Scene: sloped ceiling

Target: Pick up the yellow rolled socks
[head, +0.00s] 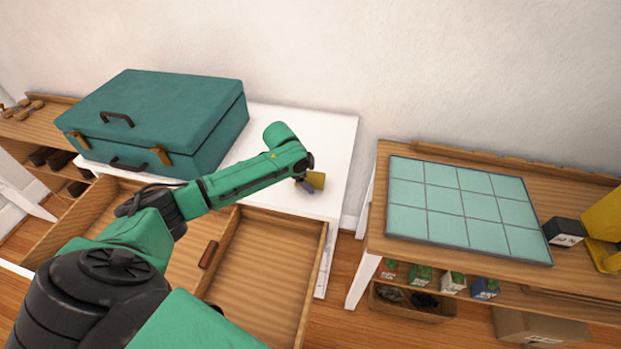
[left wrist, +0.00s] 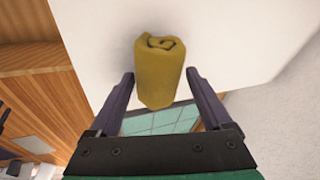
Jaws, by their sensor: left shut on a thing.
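The yellow rolled socks (head: 317,180) are at the tip of my left gripper (head: 308,186), over the right part of the white dresser top (head: 330,140). In the left wrist view the yellow roll (left wrist: 160,60) lies between the two dark purple fingers of my left gripper (left wrist: 159,78), its spiral end showing. My left gripper is shut on the socks. I cannot tell whether the socks touch the white top. My right gripper is not in view.
A teal suitcase (head: 165,110) stands on the dresser's left. Below it, a wooden drawer (head: 265,270) is open. On the right, a wooden table (head: 385,190) bears a teal grid board (head: 465,205), with a dark box (head: 563,231) beside it. A wall stands behind.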

